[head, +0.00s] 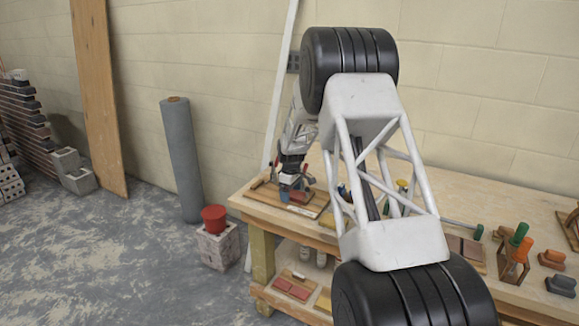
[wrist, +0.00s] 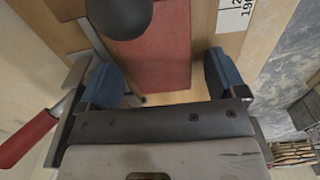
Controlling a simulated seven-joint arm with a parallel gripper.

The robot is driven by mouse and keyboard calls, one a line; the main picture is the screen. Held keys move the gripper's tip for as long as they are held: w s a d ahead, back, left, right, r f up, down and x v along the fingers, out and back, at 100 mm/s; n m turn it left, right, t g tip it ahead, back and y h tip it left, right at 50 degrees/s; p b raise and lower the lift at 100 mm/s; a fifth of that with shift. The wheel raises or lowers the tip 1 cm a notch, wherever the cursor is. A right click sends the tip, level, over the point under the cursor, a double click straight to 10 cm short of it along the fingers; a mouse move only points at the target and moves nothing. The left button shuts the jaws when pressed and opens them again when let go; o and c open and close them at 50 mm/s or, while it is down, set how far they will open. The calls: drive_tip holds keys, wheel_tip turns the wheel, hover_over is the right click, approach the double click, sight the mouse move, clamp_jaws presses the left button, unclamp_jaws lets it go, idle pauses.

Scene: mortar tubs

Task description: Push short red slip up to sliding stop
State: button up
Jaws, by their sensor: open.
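A flat red slip (wrist: 158,62) lies on a wooden board in the wrist view, its near end between my blue fingertips. My gripper (wrist: 163,82) is open, with one finger on each side of the slip and a gap visible on the right. A dark round knob (wrist: 120,15) covers part of the slip's far left; I cannot tell whether it belongs to the sliding stop. In the head view my gripper (head: 291,183) is low over the board (head: 312,210) at the bench's left end, and a red piece shows beside it.
A red-handled tool (wrist: 28,138) lies left of my gripper. A white numbered label (wrist: 235,14) is on the board's right. The bench (head: 520,290) holds several tools and brick pieces on the right. A red bucket (head: 214,218) stands on a block beside the bench.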

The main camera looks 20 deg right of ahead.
drive_tip(key=shift+w+a, duration=0.35)
drive_tip(key=r, duration=0.5)
drive_tip(key=a+r, duration=0.1)
drive_tip(key=r, duration=0.2)
drive_tip(key=shift+w+r, duration=0.1)
drive_tip(key=shift+r, duration=0.15)
drive_tip(key=s+a+r+m, duration=0.1)
drive_tip(key=s+a+r, duration=0.1)
drive_tip(key=s+r, duration=0.5)
drive_tip(key=s+a+r+m+t, duration=0.1)
drive_tip(key=s+a+r+m, duration=0.1)
drive_tip(key=s+r, duration=0.6)
drive_tip(key=shift+s+a, duration=0.3)
drive_tip(key=shift+s, duration=2)
drive_tip(key=shift+s, duration=0.1)
